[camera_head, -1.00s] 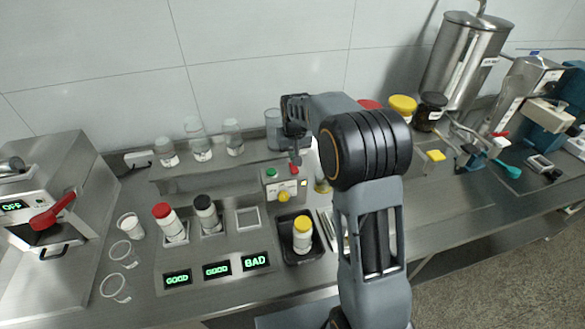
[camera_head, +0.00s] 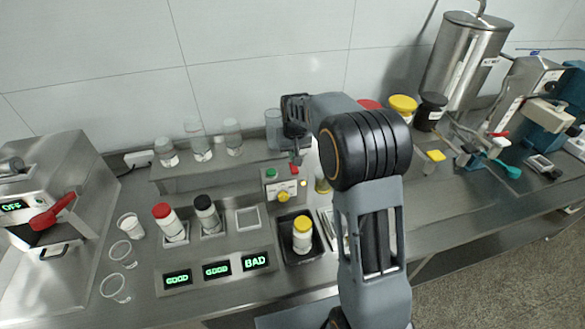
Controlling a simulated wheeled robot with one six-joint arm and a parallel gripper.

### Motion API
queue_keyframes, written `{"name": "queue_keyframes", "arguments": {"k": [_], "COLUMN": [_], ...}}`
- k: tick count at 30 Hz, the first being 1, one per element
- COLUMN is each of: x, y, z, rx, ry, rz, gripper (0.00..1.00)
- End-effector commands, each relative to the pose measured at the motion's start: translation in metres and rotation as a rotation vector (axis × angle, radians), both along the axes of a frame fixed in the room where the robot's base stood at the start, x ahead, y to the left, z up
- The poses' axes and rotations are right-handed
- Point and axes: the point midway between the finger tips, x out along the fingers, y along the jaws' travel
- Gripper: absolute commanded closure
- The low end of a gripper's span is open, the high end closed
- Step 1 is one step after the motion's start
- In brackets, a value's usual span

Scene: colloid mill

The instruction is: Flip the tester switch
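A small grey control box (camera_head: 281,188) stands behind the sample slots, with a green button (camera_head: 271,173), a red part (camera_head: 294,169) and a yellow knob (camera_head: 283,196) on it. I cannot tell which of these is the tester switch. My gripper (camera_head: 295,157) points down just above and behind the red part; contact cannot be told. Its fingers are small and partly hidden by my arm, so their opening is unclear. The tester panel (camera_head: 215,249) in front has displays reading GOOD, GOOD and BAD (camera_head: 255,261).
A red-capped bottle (camera_head: 169,220) and a black-capped bottle (camera_head: 207,213) stand in slots; a third slot (camera_head: 248,217) is empty. A yellow-capped bottle (camera_head: 302,235) stands in a black tray (camera_head: 318,250). Glass beakers (camera_head: 200,148) stand on the shelf behind. A machine with a red lever (camera_head: 53,212) reads OFF at left.

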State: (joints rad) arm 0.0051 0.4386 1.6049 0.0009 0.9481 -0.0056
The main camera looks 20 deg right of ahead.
Motion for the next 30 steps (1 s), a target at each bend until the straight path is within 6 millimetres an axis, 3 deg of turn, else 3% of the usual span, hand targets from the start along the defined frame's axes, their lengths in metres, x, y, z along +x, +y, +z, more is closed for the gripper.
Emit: {"name": "queue_keyframes", "arguments": {"k": [30], "x": [0.0000], "y": [0.0000], "z": [-0.0079], "rx": [0.000], "ry": [0.000], "rz": [0.000], "gripper": [1.00]}}
